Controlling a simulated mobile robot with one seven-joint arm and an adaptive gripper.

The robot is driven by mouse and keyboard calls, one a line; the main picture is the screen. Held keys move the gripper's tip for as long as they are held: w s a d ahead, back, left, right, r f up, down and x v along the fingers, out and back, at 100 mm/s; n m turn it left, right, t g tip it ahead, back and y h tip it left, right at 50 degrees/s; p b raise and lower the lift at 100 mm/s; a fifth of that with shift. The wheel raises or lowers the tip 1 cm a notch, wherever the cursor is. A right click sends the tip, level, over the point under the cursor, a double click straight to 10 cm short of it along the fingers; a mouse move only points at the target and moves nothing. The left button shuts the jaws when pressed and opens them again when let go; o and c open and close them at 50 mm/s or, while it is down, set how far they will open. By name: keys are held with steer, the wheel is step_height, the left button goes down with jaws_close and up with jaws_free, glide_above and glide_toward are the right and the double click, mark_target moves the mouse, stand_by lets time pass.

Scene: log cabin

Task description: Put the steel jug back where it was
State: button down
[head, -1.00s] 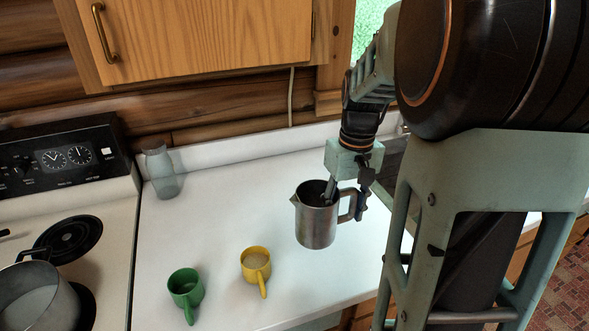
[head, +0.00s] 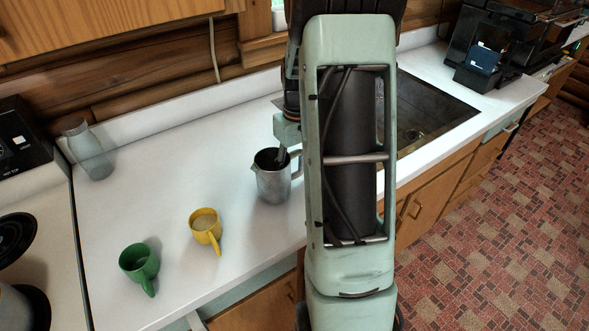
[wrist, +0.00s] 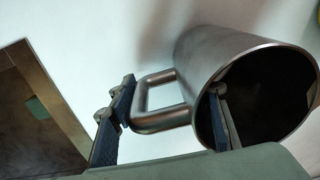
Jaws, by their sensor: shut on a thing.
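The steel jug (head: 272,184) is upright at the counter, right of the two mugs and left of the sink. My gripper (head: 289,158) is shut on the jug's handle side. In the wrist view, one finger is inside the jug's mouth (wrist: 240,55) and the other is outside, beyond the handle, so the wall and handle lie between them. My arm hides part of the gripper in the head view. Whether the jug's base touches the counter (head: 150,185) is hard to tell.
A yellow mug (head: 205,228) and a green mug (head: 139,263) stand front left of the jug. A glass bottle (head: 88,150) is at the back left by the stove. A sink (head: 430,108) lies to the right. White counter behind the mugs is bare.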

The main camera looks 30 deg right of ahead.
mark_target(296, 152)
steer(key=shift+r, duration=0.1)
steer(key=c, duration=1)
jaws_free()
steer(key=shift+f, duration=0.2)
steer(key=shift+c, duration=0.2)
steer(key=r, duration=1.2)
steer(key=shift+d+r, duration=0.2)
